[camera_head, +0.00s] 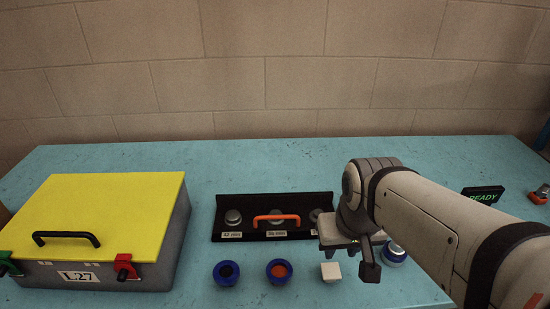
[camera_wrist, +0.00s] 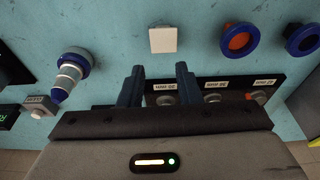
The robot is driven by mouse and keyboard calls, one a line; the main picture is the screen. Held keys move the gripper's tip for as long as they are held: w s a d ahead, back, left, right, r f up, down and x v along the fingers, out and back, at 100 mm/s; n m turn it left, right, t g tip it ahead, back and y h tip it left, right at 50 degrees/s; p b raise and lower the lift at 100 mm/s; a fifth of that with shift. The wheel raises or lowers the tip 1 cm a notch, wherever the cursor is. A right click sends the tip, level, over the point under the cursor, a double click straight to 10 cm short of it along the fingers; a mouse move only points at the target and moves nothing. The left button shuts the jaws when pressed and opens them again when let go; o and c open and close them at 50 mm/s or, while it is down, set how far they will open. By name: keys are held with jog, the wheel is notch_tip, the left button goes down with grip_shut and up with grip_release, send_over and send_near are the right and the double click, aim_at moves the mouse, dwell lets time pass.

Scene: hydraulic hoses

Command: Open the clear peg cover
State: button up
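A black peg rack (camera_head: 222,212) with grey pegs and white size labels sits mid-table. An orange bar handle (camera_head: 277,218) spans the middle of it; the clear cover's panel itself is too faint to make out, so whether it is shut is unclear. In the wrist view the rack (camera_wrist: 215,79) is partly behind my gripper, and a bit of orange (camera_wrist: 250,97) shows at its right. My gripper (camera_wrist: 160,72) is open, with two dark fingers apart and nothing between them. In the head view my gripper (camera_head: 368,264) is right of the handle, near the rack's right end, which my arm hides.
A grey case (camera_head: 110,210) with a yellow lid and black handle stands at left. Two blue-rimmed ports (camera_head: 226,273) (camera_head: 279,272), a white block (camera_head: 331,272) and a blue-based stepped fitting (camera_wrist: 72,72) line the front. A READY display (camera_head: 483,195) is at right.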

jog(key=w+a+r+n+g+p, duration=0.2)
jog(key=w+r+n, duration=0.2)
jog(key=w+n, duration=0.3)
jog(key=n+g+p, duration=0.1)
jog(key=n+g, duration=0.2)
jog(key=n, duration=0.8)
send_over(288, 224)
jog(key=x, duration=0.2)
jog(key=w+x, duration=0.1)
jog(key=x, duration=0.2)
jog(key=shift+f, duration=0.3)
jog(key=shift+c, duration=0.3)
grip_shut()
